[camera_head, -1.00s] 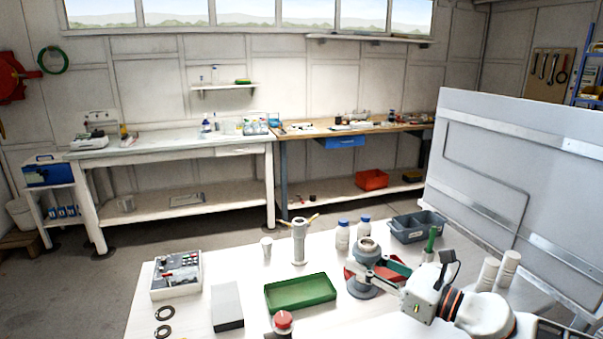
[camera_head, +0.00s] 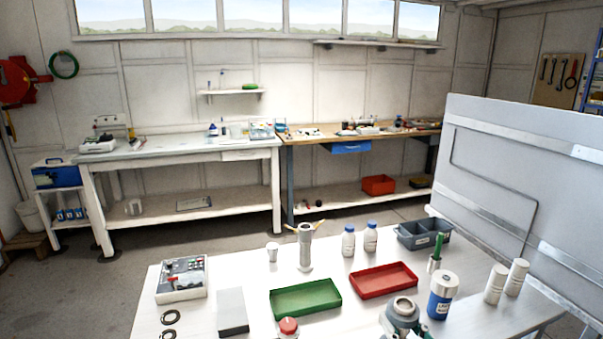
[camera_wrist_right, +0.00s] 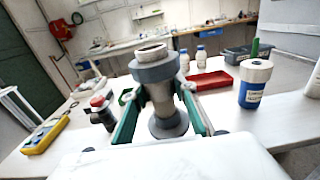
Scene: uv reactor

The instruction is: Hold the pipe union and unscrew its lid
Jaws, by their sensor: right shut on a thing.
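The pipe union (camera_head: 403,312) is a grey and pale fitting with a wide grey collar and an open ring at its top. It is at the bottom edge of the head view, partly cut off. In the right wrist view, the pipe union (camera_wrist_right: 157,88) looks roughly upright, with a wide grey foot below. My right gripper (camera_wrist_right: 160,100) is shut on its narrower body, one green-sided finger on each side. Whether the foot touches the table is unclear. My left gripper is not in view.
On the white table, a green tray (camera_head: 305,299) and a red tray (camera_head: 383,281) lie beyond the union. A blue-labelled canister (camera_head: 442,294) stands close to its right. A red-capped item (camera_head: 288,328) stands left. A grey pipe stand (camera_head: 305,248) and white bottles (camera_head: 348,241) stand farther back.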

